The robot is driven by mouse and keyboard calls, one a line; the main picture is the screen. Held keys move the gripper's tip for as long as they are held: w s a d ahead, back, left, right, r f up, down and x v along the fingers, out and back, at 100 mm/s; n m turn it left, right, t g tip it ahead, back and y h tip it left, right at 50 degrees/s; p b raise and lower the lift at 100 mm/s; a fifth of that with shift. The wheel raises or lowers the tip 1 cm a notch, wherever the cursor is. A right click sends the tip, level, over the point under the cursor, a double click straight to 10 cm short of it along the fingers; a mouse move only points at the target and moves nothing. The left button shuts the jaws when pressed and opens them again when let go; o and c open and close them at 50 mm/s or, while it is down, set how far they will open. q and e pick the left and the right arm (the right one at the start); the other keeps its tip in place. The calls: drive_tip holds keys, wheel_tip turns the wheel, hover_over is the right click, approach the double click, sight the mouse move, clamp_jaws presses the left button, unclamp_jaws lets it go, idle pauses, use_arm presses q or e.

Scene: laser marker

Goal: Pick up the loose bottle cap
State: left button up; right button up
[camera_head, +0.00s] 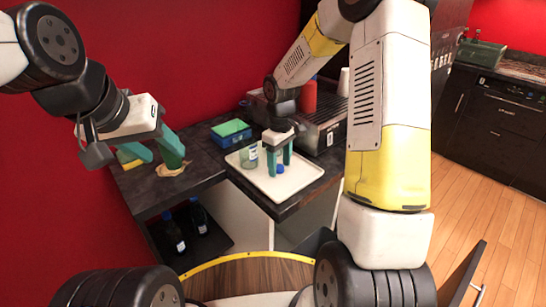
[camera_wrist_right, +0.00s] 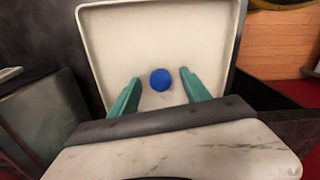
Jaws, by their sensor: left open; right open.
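A blue bottle cap (camera_head: 280,169) lies on a white tray (camera_head: 290,190) on the dark counter. In the right wrist view the cap (camera_wrist_right: 160,80) sits on the tray (camera_wrist_right: 155,22) between the two teal fingers, with a gap on each side. My right gripper (camera_head: 279,160) is open and points down over the tray, its fingers on either side of the cap. It also shows in the right wrist view (camera_wrist_right: 156,88). My left gripper (camera_head: 153,152) is open and empty at the left, above the counter's left end.
A clear greenish jar (camera_head: 249,157) stands on the tray just left of my right gripper. A blue box with a green top (camera_head: 231,132) is behind it. A coffee machine (camera_head: 322,125) and a red bottle (camera_head: 307,96) stand behind the tray. Dark bottles (camera_head: 173,232) stand on a lower shelf.

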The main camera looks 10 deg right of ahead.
clamp_jaws()
